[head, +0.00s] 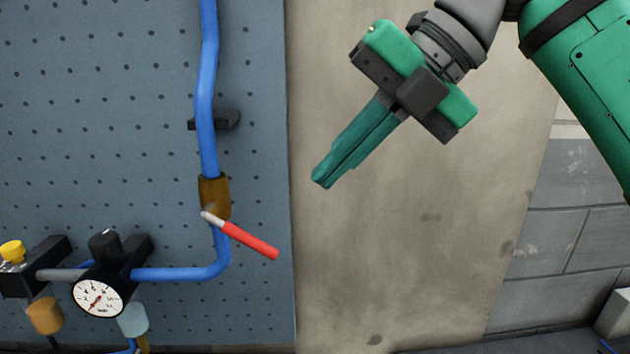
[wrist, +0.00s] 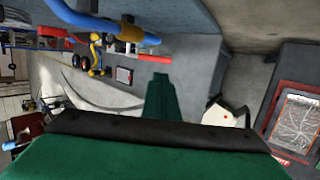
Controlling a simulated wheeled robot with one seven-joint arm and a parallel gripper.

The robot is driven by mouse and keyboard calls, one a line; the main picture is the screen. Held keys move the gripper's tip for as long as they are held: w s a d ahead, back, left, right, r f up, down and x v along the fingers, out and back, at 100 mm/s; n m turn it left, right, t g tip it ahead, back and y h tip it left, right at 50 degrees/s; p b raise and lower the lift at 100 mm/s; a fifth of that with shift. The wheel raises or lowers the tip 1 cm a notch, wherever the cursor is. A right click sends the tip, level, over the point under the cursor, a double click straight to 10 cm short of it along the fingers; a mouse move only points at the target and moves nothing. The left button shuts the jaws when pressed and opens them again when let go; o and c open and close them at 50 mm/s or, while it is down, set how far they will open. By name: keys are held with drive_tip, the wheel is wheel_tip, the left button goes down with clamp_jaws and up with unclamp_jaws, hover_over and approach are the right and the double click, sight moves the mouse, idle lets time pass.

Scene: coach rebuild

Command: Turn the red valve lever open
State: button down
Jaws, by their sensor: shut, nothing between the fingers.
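The red valve lever (head: 250,241) sticks out from a brass valve body (head: 214,190) on a blue pipe (head: 208,90) in the head view. The lever slants down to the right, away from the pipe's line. My gripper (head: 322,179) is up and to the right of the lever, apart from it, with its green fingers pointing down and left. The fingers are shut with nothing between them. They also show in the wrist view (wrist: 160,98).
A dial gauge (head: 98,297), a yellow knob (head: 12,251) and brass fittings are at lower left on the perforated blue-grey panel (head: 100,130). A black pipe bracket (head: 226,120) juts out above the valve. The bare beige wall (head: 420,250) below my gripper is clear.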

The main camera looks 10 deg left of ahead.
sight(261, 242)
drive_tip(key=x, duration=1.2)
drive_tip(key=shift+a+f, duration=0.25)
drive_tip(key=shift+f, duration=0.05)
drive_tip(key=shift+w+d+f, duration=0.1)
drive_tip(key=shift+d, duration=0.05)
